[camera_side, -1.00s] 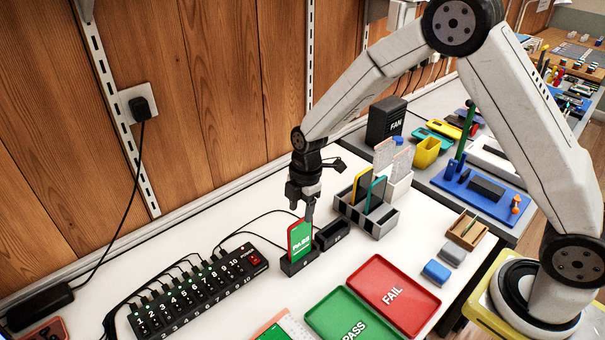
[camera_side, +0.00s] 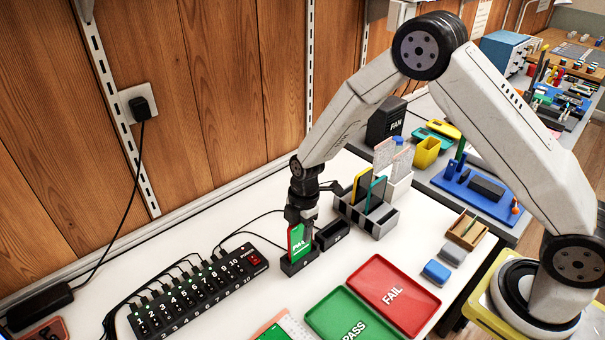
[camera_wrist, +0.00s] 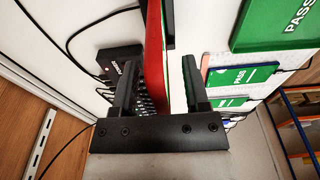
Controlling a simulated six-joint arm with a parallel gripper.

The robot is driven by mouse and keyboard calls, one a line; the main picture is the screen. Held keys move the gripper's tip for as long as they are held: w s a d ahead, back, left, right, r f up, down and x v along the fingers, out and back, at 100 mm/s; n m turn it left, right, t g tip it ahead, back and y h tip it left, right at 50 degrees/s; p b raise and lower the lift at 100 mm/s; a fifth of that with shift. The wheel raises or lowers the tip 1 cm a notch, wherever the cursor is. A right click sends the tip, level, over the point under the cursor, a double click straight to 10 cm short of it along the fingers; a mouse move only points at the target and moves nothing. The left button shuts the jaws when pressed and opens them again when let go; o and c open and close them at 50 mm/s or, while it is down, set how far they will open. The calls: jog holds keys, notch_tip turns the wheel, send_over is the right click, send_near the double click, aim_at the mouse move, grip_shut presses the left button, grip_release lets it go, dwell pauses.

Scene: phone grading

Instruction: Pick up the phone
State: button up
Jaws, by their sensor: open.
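The phone (camera_side: 297,242) stands upright in a black dock (camera_side: 299,265) on the white bench, with a green PASS screen and a red edge. My gripper (camera_side: 301,226) points down over its top. In the wrist view the phone (camera_wrist: 154,62) is seen edge-on between the two open fingers of my gripper (camera_wrist: 160,78). A gap shows between the phone and the right finger. The left finger is closer to the phone, and I cannot tell whether it touches.
A second black dock (camera_side: 331,233) stands right behind the phone's dock. A grey rack (camera_side: 376,222) holds several phones. A numbered hub (camera_side: 196,292) with cables is at left. A green PASS tray (camera_side: 330,309) and red FAIL tray (camera_side: 393,292) lie in front.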

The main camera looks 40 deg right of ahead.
jog(key=shift+f, duration=0.6)
grip_shut()
